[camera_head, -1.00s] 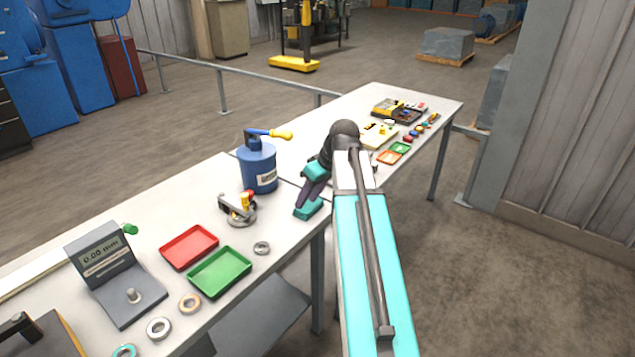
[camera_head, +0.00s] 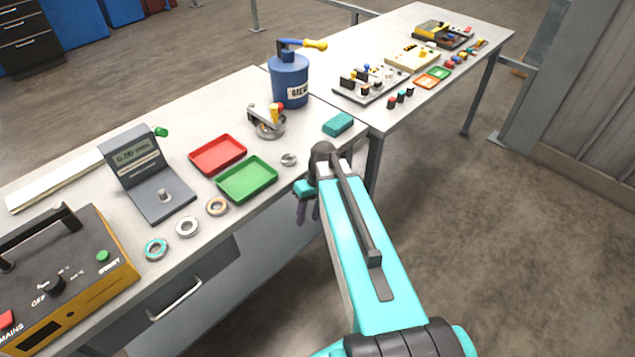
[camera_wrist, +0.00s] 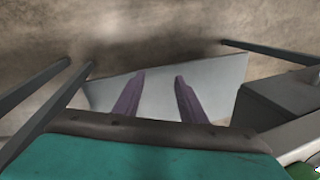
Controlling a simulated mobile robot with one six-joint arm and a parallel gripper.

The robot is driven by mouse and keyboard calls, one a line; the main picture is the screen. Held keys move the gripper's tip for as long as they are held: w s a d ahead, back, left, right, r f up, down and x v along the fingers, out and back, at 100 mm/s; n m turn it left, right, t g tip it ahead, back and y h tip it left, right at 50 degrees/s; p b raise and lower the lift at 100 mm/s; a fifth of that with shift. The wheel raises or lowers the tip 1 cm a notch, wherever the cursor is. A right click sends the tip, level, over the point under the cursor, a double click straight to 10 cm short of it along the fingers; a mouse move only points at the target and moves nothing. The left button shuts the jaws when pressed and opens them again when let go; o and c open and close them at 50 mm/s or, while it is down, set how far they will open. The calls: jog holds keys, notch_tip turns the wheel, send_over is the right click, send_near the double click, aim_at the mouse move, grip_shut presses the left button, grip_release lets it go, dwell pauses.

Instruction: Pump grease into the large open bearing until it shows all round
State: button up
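The blue grease can (camera_head: 289,80) stands upright at the table's back, with a lever on top ending in a yellow handle (camera_head: 315,44). In front of it, a metal ring-shaped piece (camera_head: 269,131) sits with a red and yellow fitting; I cannot tell whether this is the large open bearing. Several loose rings lie along the front edge, including a small grey one (camera_head: 288,159) and a teal-marked one (camera_head: 155,249). No grease is discernible. My gripper (camera_head: 308,215) hangs just off the table's front edge. Its purple fingers are apart and empty in the wrist view (camera_wrist: 160,78).
Red (camera_head: 217,154) and green (camera_head: 247,178) trays lie mid-table. A teal block (camera_head: 338,124) lies near the corner. A gauge (camera_head: 150,175) and a yellow-black heater unit (camera_head: 65,285) stand left. A second table (camera_head: 400,40) continues right. A pale surface (camera_wrist: 215,85) shows beyond my fingers.

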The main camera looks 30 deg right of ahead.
jog(key=s+a+f+g+h+b, duration=0.1)
jog(key=s+a+f, duration=0.2)
jog(key=s+f, duration=0.5)
jog(key=s+a+f+g+b, duration=0.1)
jog(key=s+a+f, duration=0.3)
jog(key=s+f, duration=0.5)
jog(key=s+a+f+g+h+b, duration=0.1)
jog(key=s+a+f+g, duration=0.2)
jog(key=s+f, duration=0.6)
jog(key=shift+s+a+m+h, duration=0.3)
jog(key=shift+s+a, duration=0.05)
jog(key=shift+s, duration=0.7)
jog(key=shift+f, duration=0.1)
jog(key=shift+c, duration=0.9)
jog(key=shift+a, duration=0.15)
